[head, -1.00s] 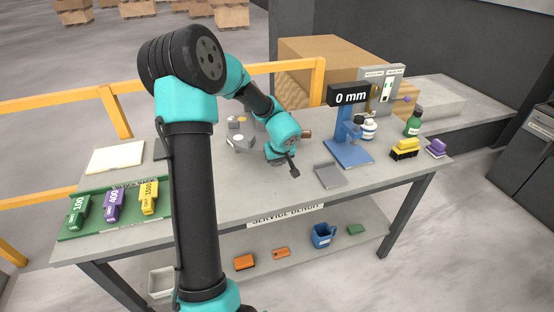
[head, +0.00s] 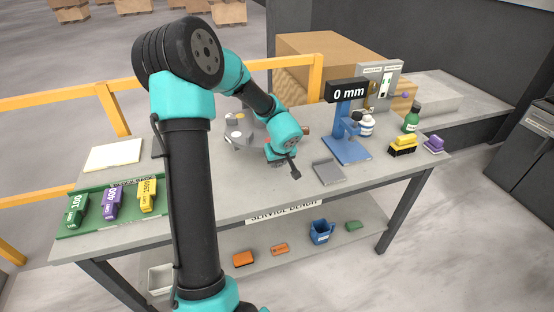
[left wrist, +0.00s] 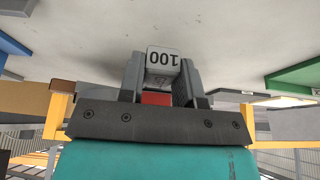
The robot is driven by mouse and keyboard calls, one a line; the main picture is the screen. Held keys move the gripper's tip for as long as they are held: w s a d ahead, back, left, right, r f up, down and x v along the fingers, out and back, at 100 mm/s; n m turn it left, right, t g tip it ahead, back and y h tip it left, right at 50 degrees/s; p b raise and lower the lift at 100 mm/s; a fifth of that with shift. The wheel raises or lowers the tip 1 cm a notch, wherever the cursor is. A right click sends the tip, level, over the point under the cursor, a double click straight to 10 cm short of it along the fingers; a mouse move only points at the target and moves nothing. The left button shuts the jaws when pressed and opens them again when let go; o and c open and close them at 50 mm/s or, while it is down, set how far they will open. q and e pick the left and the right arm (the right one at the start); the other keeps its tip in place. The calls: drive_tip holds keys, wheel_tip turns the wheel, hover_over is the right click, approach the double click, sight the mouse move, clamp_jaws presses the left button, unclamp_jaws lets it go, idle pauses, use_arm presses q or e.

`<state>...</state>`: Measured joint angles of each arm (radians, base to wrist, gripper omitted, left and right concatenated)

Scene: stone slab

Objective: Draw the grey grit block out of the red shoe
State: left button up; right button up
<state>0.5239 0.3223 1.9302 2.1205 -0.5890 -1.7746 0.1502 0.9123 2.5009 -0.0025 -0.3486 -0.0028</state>
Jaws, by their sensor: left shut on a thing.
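A part of the red shoe (left wrist: 156,98) shows between the fingers, nearer the palm. Whether the block is still seated in the shoe cannot be told. Neither block nor shoe can be made out in the head view. My right gripper is not in view.
A green tray (head: 64,231) at the left holds green, purple and yellow numbered blocks. A grey fixture (head: 238,137) stands behind the gripper. To the right are a grey plate (head: 329,171), a blue gauge stand (head: 347,151) reading 0 mm, and a green bottle (head: 411,119).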

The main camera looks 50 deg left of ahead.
use_arm(q)
drive_tip(key=shift+s+d, duration=0.25)
drive_tip(key=shift+d, duration=0.25)
drive_tip(key=o, duration=1.1)
drive_tip(key=v, duration=1.7)
drive_tip(key=shift+r, duration=0.25)
drive_tip(key=shift+f, duration=0.1)
